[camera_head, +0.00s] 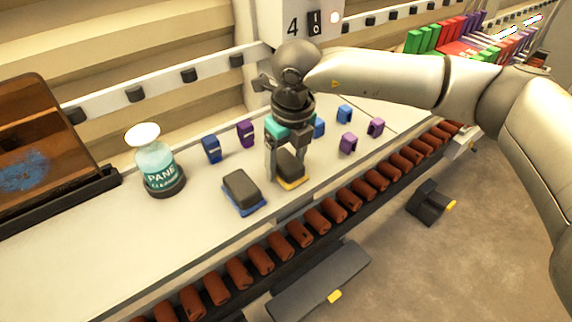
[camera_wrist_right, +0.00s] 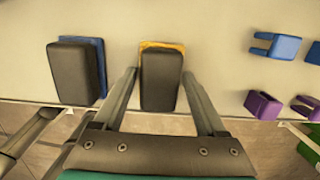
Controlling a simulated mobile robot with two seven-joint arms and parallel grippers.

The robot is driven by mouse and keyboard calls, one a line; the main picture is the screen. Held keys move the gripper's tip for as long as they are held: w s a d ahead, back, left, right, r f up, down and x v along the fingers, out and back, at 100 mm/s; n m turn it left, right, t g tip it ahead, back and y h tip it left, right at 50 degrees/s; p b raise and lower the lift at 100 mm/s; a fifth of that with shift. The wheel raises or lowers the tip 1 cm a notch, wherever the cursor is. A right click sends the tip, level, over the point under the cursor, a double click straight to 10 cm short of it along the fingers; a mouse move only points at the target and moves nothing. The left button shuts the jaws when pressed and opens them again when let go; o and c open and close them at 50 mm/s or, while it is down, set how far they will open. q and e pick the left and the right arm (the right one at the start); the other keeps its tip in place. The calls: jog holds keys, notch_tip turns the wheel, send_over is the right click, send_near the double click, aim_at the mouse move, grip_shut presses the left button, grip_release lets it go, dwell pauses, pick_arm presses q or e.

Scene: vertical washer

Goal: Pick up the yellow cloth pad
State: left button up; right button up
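The yellow cloth pad (camera_head: 293,184) lies on the white counter, with a dark grey block on top and a yellow edge showing beneath it. In the right wrist view the yellow pad (camera_wrist_right: 162,45) sits between the two fingers, with a gap on each side. My right gripper (camera_head: 287,176) is open and points down over the pad, one finger on either side of it. A similar blue pad (camera_head: 246,206) with a dark block lies just to the left; it also shows in the right wrist view (camera_wrist_right: 101,65). My left gripper is not in view.
Several blue and purple clips, such as a blue one (camera_head: 211,149), stand behind and to the right. A row of brown rollers (camera_head: 300,232) runs along the counter's front edge.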

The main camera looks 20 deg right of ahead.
aim_at(286, 159)
jog(key=c, duration=0.9)
jog(key=shift+r, duration=0.15)
jog(key=shift+c, duration=0.2)
notch_tip(286, 159, up, 20)
jog(key=b, duration=0.2)
